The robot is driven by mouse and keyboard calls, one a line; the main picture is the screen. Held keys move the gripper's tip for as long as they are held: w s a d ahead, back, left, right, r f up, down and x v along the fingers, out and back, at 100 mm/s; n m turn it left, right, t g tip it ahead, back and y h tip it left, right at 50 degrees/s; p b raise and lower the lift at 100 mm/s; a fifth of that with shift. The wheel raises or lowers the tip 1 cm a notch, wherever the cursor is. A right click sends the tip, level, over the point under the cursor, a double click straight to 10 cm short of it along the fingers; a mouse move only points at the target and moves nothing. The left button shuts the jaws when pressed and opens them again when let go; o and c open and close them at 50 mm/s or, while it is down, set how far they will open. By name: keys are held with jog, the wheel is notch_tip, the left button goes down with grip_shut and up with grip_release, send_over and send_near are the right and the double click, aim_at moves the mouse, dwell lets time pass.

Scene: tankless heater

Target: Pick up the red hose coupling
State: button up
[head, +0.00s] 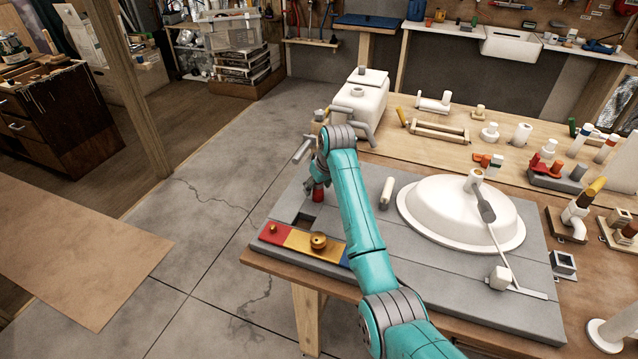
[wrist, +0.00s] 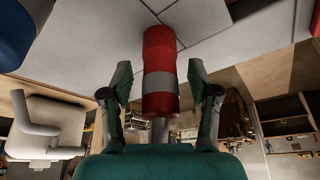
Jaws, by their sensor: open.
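The red hose coupling (wrist: 160,60) shows in the wrist view as a red cylinder with a grey band and a thin pale stem below in the picture. It lies between the two fingers of my gripper (wrist: 159,72), which stand apart on either side with a visible gap. In the head view, a small red piece that looks like the coupling (head: 318,193) stands on the grey board, just under the end of my arm. My gripper (head: 308,158) is partly hidden there by my wrist.
A white tank with grey pipes (head: 362,100) stands close behind my gripper. A red, yellow and blue strip with brass knobs (head: 300,240) lies at the board's front left. A white basin (head: 460,215) is at the right. Open floor lies left.

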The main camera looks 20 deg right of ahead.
grip_shut()
dwell(0.3)
